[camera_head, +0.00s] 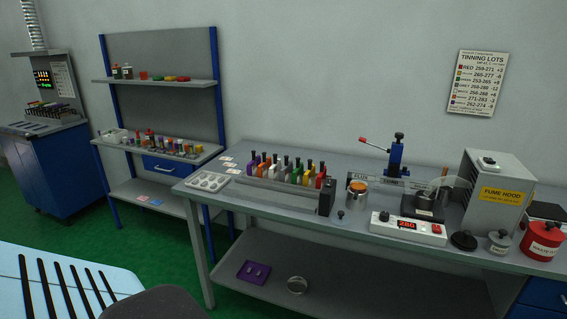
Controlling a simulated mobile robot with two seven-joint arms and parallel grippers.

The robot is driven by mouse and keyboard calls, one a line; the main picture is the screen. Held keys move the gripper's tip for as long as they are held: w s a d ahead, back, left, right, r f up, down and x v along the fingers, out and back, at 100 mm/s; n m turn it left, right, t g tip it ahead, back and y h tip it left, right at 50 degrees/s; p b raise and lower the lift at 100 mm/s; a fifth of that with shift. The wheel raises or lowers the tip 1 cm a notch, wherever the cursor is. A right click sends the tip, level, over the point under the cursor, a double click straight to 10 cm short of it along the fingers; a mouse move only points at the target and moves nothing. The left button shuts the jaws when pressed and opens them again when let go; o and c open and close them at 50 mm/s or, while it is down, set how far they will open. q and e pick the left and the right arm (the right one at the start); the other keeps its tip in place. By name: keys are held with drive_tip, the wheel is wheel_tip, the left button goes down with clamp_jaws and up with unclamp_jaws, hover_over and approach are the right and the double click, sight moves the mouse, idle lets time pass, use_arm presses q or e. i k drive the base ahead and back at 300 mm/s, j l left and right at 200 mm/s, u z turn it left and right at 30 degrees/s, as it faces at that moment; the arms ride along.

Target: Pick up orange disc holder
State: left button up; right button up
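A row of small coloured holders with dark tops stands in a long grey rack (277,190) on the grey workbench. The row includes purple, yellow, orange, white, green and red ones. The holders are small and overlap, so I cannot tell the exact disc shape or whether other orange ones stand there. Neither of my grippers is in view.
Left are a blue-framed shelf (158,81) with several small coloured items and a blue cabinet (57,163). Green floor (160,228) lies open between.

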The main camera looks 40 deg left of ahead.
sight(268, 161)
drive_tip(key=j+z, duration=0.2)
drive_tip(key=j, duration=0.25)
drive_tip(key=j+z, duration=0.15)
drive_tip(key=j, duration=0.3)
drive_tip(key=k+j+z, duration=0.2)
drive_tip(key=j, duration=0.25)
drive_tip(key=j+z, duration=0.15)
drive_tip(key=j, duration=0.3)
drive_tip(key=k+j, duration=0.1)
drive_tip(key=j, duration=0.3)
drive_tip(key=k+j, duration=0.1)
drive_tip(key=j, duration=0.3)
drive_tip(key=k+j, duration=0.1)
drive_tip(key=j, duration=0.3)
drive_tip(key=k+j+z, duration=0.1)
drive_tip(key=j, duration=0.3)
drive_tip(key=k+j, duration=0.1)
drive_tip(key=j, duration=0.3)
drive_tip(key=k+j, duration=0.15)
drive_tip(key=j, duration=0.25)
drive_tip(key=k+j, duration=0.1)
drive_tip(key=j, duration=0.3)
drive_tip(key=k+j, duration=0.1)
drive_tip(key=j, duration=0.25)
drive_tip(key=z, duration=0.05)
